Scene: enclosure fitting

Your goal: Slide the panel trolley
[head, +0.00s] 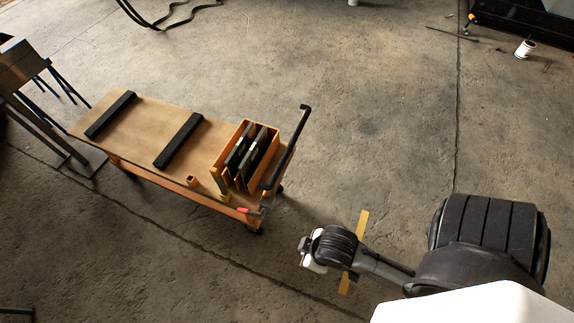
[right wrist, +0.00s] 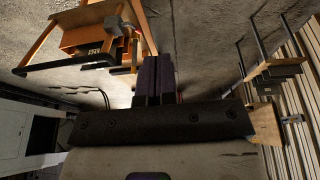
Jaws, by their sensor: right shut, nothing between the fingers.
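The panel trolley (head: 150,118) stands left of centre in the head view. It has a flat wooden deck on an orange frame, two black strips across the deck and a black push handle (head: 289,150) at its right end. An orange rack (head: 228,168) with dark panels stands on the deck near the handle. My right gripper (head: 306,252) is to the right of and below the handle end, apart from it. In the right wrist view its dark fingers (right wrist: 155,80) are shut and empty, with the trolley (right wrist: 92,38) at upper left. My left gripper is not in view.
A stand with dark legs (head: 38,100) is near the trolley's far left end. A white can (head: 525,49) is at the upper right. Concrete floor right of the trolley is mostly clear.

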